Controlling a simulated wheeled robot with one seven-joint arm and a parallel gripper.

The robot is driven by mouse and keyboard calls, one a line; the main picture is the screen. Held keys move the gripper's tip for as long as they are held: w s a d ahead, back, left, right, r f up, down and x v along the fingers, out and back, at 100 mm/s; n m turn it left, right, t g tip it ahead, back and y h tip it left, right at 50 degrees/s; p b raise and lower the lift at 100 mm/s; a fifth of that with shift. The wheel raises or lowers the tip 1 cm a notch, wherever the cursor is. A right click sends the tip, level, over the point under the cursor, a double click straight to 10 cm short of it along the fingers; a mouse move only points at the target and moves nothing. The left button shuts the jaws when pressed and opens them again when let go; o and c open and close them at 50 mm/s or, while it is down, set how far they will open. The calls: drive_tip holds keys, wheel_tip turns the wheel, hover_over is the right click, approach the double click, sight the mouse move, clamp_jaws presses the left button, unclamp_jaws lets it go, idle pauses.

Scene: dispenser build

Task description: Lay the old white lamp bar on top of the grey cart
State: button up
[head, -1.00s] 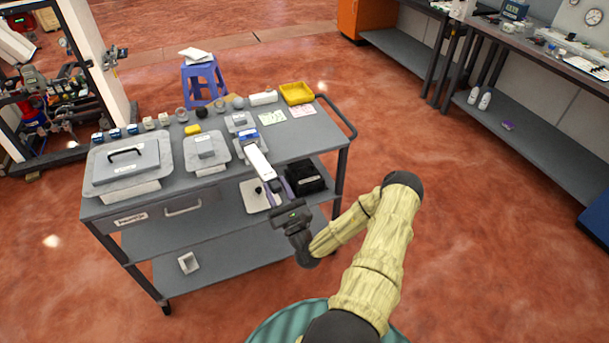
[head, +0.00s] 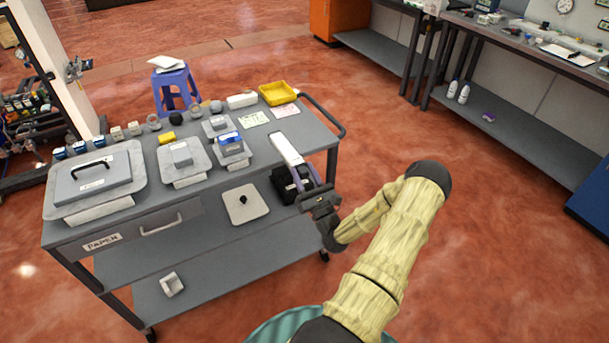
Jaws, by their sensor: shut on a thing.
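My gripper (head: 304,183) is shut on the white lamp bar (head: 287,150), near the bar's lower end. The bar points up and to the left in the head view. It appears over the right part of the grey cart (head: 317,130), by its front edge; I cannot tell whether it touches the top. The gripper itself is just off the cart's front right side. The fingers partly hide a black box on the shelf below.
A blue-and-white box on a grey lid (head: 231,147) stands left of the bar. Two paper cards (head: 255,118) and a yellow tray (head: 278,93) lie behind it. Lidded pans fill the left of the top. The top's right end, by the rail (head: 322,112), is clear.

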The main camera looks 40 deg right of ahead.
drive_tip(key=shift+w+d+f+b, duration=0.4)
drive_tip(key=shift+w+f+b, duration=0.5)
drive_tip(key=shift+w, duration=0.7)
drive_tip(key=shift+w+d+f+b, duration=0.35)
drive_tip(key=shift+w+f+b, duration=0.35)
drive_tip(key=shift+w+b, duration=0.65)
drive_tip(key=shift+w+d+f+b, duration=0.4)
drive_tip(key=shift+w+f+b, duration=0.4)
drive_tip(key=shift+w, duration=1)
drive_tip(key=o, duration=1.2)
drive_tip(key=shift+s, duration=0.1)
drive_tip(key=shift+o, duration=0.2)
